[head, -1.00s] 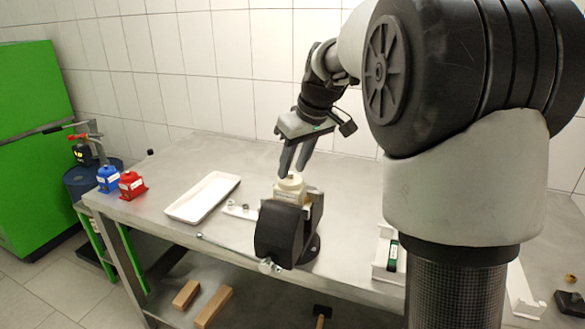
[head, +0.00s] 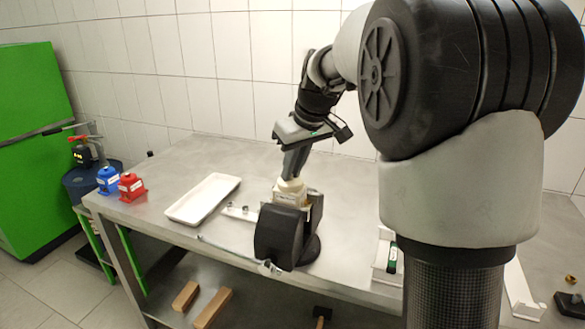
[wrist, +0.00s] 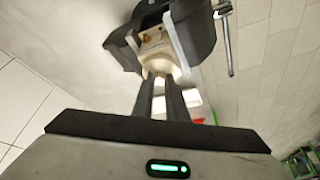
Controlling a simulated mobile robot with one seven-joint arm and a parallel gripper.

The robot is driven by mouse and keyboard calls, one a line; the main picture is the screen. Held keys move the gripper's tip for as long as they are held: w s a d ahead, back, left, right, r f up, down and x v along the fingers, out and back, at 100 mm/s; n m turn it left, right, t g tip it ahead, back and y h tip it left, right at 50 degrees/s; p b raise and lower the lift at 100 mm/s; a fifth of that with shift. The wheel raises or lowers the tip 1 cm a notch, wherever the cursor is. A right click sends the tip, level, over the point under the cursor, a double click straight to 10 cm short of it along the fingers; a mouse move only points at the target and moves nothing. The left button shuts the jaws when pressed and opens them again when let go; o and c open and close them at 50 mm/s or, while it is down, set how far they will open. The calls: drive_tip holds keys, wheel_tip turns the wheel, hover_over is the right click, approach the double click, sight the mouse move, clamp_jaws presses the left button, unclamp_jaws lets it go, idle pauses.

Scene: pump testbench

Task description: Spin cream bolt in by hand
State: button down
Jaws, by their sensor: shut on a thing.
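The cream pump body (head: 291,190) sits in the jaws of a black vise (head: 281,235) on the metal bench. In the wrist view the cream body (wrist: 153,47) shows with a brass-coloured spot on its side, between the dark vise jaws (wrist: 190,28). My gripper (head: 291,176) points down at the cream top from above. In the wrist view its two fingers (wrist: 162,84) reach the cream top and are close together on a small cream part, the bolt; the fingertips mostly hide it.
A white tray (head: 172,213) lies left of the vise, with a small plate of fittings (head: 240,213) between. Red (head: 132,188) and blue (head: 108,180) pumps stand at the left bench end. The vise handle (head: 228,250) sticks out to the left. A white holder (head: 381,268) stands right.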

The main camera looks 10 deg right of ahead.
drive_tip(key=m+h, duration=0.1)
drive_tip(key=m, duration=0.1)
drive_tip(key=m+p, duration=0.1)
drive_tip(key=m, duration=0.1)
drive_tip(key=m+h, duration=0.1)
drive_tip(key=m, duration=0.1)
drive_tip(key=shift+a+r+t+h+p, duration=0.15)
drive_tip(key=shift+a+t+h+p, duration=0.15)
drive_tip(key=shift+a+p, duration=0.1)
drive_tip(key=m+h, duration=0.1)
drive_tip(key=m, duration=0.2)
drive_tip(key=m+g+h+p, duration=0.1)
drive_tip(key=m, duration=0.2)
drive_tip(key=shift+w+a, duration=0.1)
drive_tip(key=shift+w, duration=0.05)
drive_tip(key=shift+m, duration=0.4)
drive_tip(key=c, duration=1.7)
unclamp_jaws()
drive_tip(key=shift+c, duration=0.2)
drive_tip(key=p+v, duration=0.1)
drive_tip(key=v, duration=1.6)
drive_tip(key=shift+a, duration=0.2)
drive_tip(key=shift+r, duration=0.15)
